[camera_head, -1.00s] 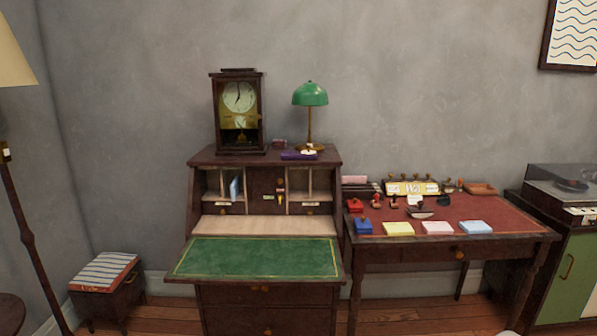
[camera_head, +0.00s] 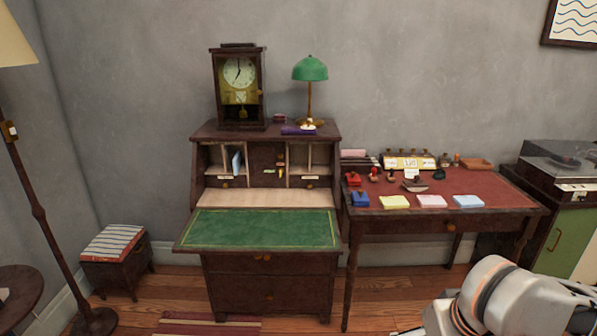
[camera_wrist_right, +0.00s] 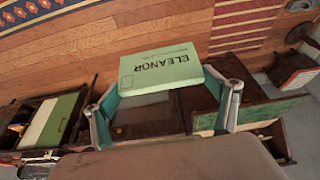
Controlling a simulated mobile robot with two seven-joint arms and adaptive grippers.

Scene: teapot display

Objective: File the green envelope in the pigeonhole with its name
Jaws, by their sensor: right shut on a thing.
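The green envelope (camera_wrist_right: 160,72) bears the name ELEANOR, upside down in the right wrist view. My right gripper (camera_wrist_right: 162,92) is shut on it, one finger at each side. In the head view my right arm (camera_head: 515,300) is at the lower right, in front of the side table; its gripper is not clearly visible there. The writing desk has pigeonholes (camera_head: 226,158) on the left and more pigeonholes (camera_head: 310,158) on the right, with pale labels beneath too small to read. A bluish-white envelope (camera_head: 237,162) stands in the left ones. My left gripper is not in view.
The green desk leaf (camera_head: 262,228) is folded down and bare. A clock (camera_head: 239,88) and green lamp (camera_head: 310,68) stand on top. The side table (camera_head: 455,200) holds stamps and coloured pads. A floor lamp (camera_head: 40,215) and stool (camera_head: 115,262) stand left.

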